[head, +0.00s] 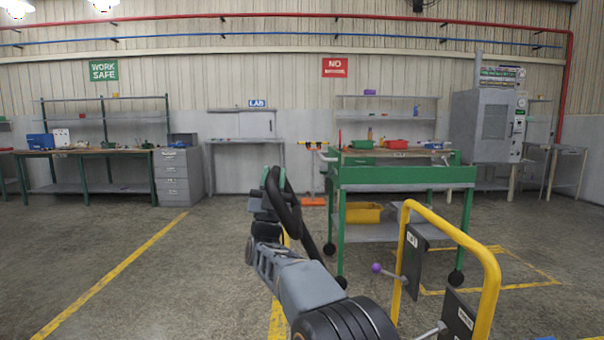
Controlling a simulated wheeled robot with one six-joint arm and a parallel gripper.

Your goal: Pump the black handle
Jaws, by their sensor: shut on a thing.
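My gripper (275,187) is raised near the middle of the head view, with green on its fingers. It is shut on what looks like a black hose (290,210), which loops beside it and trails down behind my arm. The exact contact is too small to see. To the right stands a yellow rail frame (487,270) with two black plates. A lever with a purple knob (377,268) sticks out from the upper plate (414,260). A second lever (432,330) comes from the lower plate (459,318); its end is hidden. I cannot pick out a black handle knob.
A green wheeled cart (400,176) stands behind my gripper, with bins on top and a yellow bin (362,213) below. A workbench (90,152) and a grey drawer cabinet (179,178) stand at the back left. The floor to the left is clear.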

